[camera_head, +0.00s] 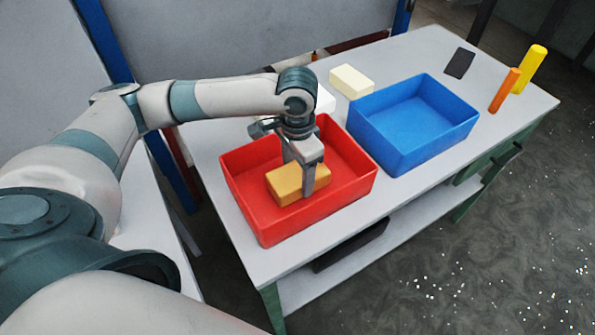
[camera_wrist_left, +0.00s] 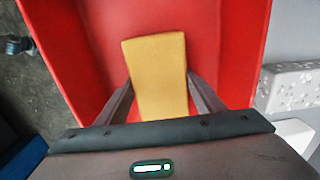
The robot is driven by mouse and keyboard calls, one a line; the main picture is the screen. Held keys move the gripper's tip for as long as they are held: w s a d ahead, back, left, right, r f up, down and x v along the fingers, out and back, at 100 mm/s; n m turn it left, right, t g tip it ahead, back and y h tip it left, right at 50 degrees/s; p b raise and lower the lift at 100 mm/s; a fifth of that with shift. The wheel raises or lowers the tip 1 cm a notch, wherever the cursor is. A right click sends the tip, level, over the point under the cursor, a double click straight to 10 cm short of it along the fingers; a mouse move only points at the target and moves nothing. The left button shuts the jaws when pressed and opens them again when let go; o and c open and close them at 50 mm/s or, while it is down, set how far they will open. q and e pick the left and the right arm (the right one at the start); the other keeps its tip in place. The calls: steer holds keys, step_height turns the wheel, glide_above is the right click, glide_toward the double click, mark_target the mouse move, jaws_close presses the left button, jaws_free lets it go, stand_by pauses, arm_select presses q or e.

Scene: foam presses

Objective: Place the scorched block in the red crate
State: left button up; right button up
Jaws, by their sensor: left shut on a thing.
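The scorched block is a golden-tan block (camera_head: 290,186) inside the red crate (camera_head: 262,224) in the head view. My left gripper (camera_head: 305,178) reaches down into the crate from above, its fingers on either side of the block. In the left wrist view the block (camera_wrist_left: 158,75) stretches out between the two fingers (camera_wrist_left: 160,105), with the red crate (camera_wrist_left: 225,50) around it. The left gripper is shut on the block. Whether the block touches the crate floor I cannot tell. My right gripper is not in view.
A blue crate (camera_head: 386,148), empty, stands right of the red one. A cream block (camera_head: 351,81) lies behind it. A dark flat piece (camera_head: 459,63), an orange post (camera_head: 504,91) and a yellow post (camera_head: 529,69) are at the table's far right. White pieces (camera_head: 324,99) sit behind the red crate.

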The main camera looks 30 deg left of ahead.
mark_target(298, 172)
arm_select(q)
steer(key=o, duration=1)
steer(key=shift+f, duration=0.1)
steer(key=shift+r+b, duration=1.1)
steer(key=shift+r, duration=5.05)
